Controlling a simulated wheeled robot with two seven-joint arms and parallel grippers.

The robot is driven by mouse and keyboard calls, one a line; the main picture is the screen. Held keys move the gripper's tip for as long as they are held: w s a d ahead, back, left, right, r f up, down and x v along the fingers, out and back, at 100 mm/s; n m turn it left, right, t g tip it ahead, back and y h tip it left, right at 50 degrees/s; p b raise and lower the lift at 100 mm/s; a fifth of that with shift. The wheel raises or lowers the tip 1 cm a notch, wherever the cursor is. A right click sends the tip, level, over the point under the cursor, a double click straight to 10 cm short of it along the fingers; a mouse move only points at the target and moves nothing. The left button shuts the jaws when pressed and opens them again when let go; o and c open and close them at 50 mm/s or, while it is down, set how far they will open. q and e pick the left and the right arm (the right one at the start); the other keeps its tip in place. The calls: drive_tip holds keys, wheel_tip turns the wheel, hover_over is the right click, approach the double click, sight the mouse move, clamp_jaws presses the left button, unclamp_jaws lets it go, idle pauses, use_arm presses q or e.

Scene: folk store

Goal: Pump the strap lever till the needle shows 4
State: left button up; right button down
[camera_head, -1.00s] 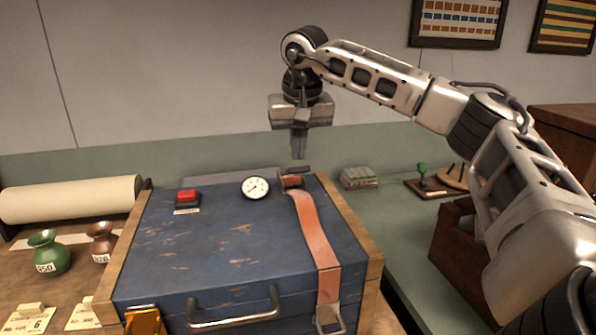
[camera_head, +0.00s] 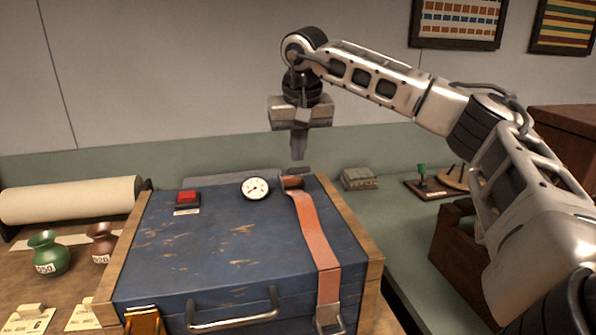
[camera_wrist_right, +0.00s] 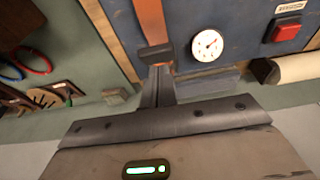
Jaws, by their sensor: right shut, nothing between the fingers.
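A blue case (camera_head: 200,245) with wooden edges fills the middle of the head view. An orange strap (camera_head: 318,245) runs along its right side, with the strap lever (camera_head: 292,183) at its far end. A round white gauge (camera_head: 255,188) sits left of the lever; its needle shows, but I cannot read the number. My right gripper (camera_head: 299,157) is shut and empty, pointing down just above the lever end. In the right wrist view its fingers (camera_wrist_right: 158,72) overlap the lever (camera_wrist_right: 157,53); contact is unclear. The gauge (camera_wrist_right: 207,44) also shows there. My left gripper is out of view.
A red button (camera_head: 187,197) is left of the gauge, and a metal handle (camera_head: 232,318) is on the case front. Green (camera_head: 48,253) and brown (camera_head: 102,242) vases stand at left. A wooden box (camera_head: 460,255) is at right.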

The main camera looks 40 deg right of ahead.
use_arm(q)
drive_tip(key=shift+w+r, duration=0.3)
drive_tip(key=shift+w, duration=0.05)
use_arm(e)
drive_tip(key=shift+f, duration=0.1)
